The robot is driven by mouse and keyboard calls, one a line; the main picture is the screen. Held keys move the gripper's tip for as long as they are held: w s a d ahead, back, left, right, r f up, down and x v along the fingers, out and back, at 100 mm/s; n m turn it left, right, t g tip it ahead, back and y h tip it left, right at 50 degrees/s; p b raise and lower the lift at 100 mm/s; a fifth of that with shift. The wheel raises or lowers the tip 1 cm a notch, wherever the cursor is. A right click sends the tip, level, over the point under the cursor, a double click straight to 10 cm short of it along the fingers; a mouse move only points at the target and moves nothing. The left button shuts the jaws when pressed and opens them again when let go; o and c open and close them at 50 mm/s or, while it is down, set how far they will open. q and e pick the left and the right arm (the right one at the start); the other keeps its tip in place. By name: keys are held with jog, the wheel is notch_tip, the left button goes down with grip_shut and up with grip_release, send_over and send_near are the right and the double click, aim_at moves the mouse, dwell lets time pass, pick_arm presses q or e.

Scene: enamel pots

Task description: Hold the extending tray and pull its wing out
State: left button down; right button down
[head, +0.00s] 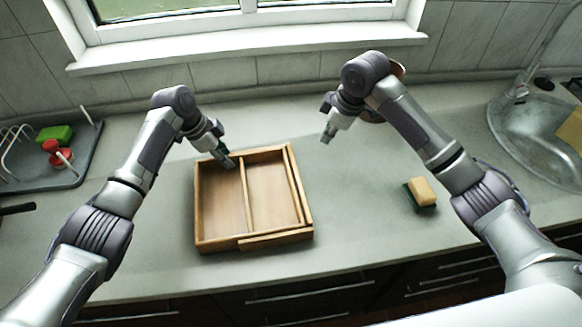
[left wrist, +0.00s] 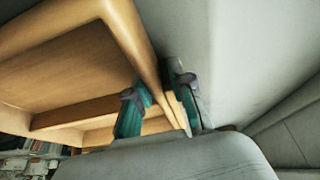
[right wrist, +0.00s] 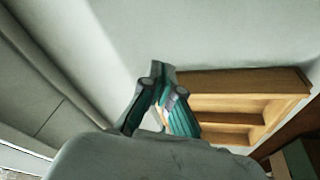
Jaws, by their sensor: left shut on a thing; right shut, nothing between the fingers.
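The wooden extending tray (head: 220,243) lies on the counter in the middle of the head view, with a divider inside. Its wing (head: 303,195) is at the right side, with a double wall there and an overlapping front strip. My left gripper (head: 226,160) is shut on the tray's back wall, left of the divider. In the left wrist view its fingers (left wrist: 158,100) straddle the wooden wall (left wrist: 140,45). My right gripper (head: 326,139) is shut and empty, above the counter beyond the tray's back right corner. The tray also shows in the right wrist view (right wrist: 245,82), apart from the fingers (right wrist: 157,95).
A yellow and green sponge (head: 422,192) lies right of the tray, with bare counter between. A sink (head: 520,135) is at the far right. A dish rack (head: 75,170) with green and red items stands left. A brown round object (head: 398,69) is partly hidden behind my right arm.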

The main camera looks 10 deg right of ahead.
aim_at(291, 177)
jog(key=s+a+r+n+g+y, duration=0.1)
jog(key=s+a+r+n+g, duration=0.15)
jog(key=a, duration=0.25)
jog(key=s+a+r+n+g, duration=0.1)
jog(key=s+a+r+n, duration=0.25)
jog(key=a, duration=0.25)
jog(key=shift+t, duration=0.25)
jog(key=x, duration=1)
jog(key=shift+s+a+f, duration=0.1)
jog(key=shift+s+f, duration=0.05)
jog(key=shift+f, duration=0.1)
jog(key=d, duration=0.3)
jog(key=shift+r, duration=0.15)
jog(key=shift+d, duration=0.65)
jog(key=d, duration=0.8)
jog(key=w+d, duration=0.1)
jog(key=d, duration=0.3)
jog(key=shift+d, duration=0.25)
